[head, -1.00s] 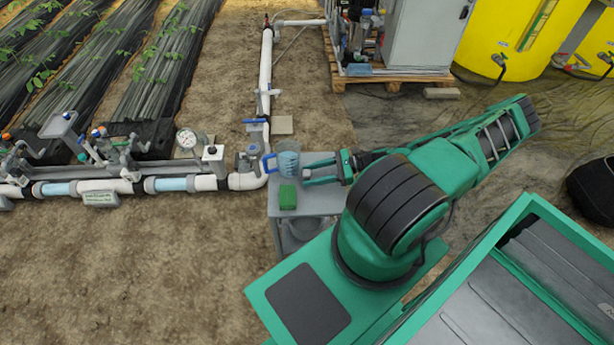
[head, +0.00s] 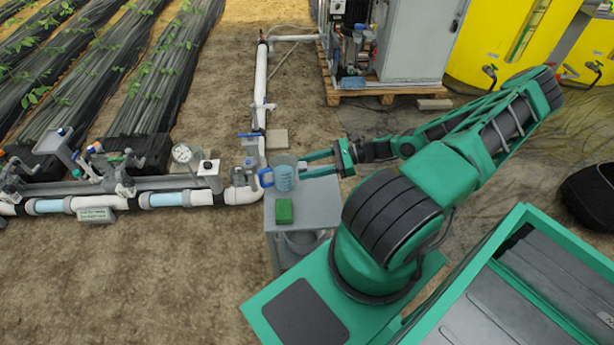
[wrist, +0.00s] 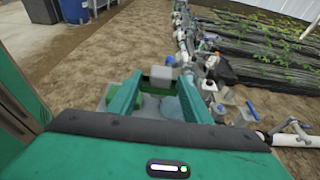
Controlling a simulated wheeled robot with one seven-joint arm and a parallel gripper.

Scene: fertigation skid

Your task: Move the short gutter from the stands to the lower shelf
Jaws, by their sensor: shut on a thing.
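I cannot make out a gutter or its stands in either view. A translucent blue jug (head: 285,179) with a blue handle is at the back of a small grey table (head: 317,208). My gripper (head: 302,167) reaches in from the right and is shut on the jug near its rim. In the wrist view the jug (wrist: 172,108) shows between my two green fingers (wrist: 160,88), partly hidden by them. The table has a lower level, where a grey bucket (head: 303,242) stands, partly hidden by the top.
A green sponge-like block (head: 284,211) lies on the table in front of the jug. White pipework (head: 205,197) with valves and a gauge (head: 182,154) runs close on the left. A grey cabinet (head: 420,40) on a pallet and yellow tanks (head: 505,35) stand behind. Bare soil lies front left.

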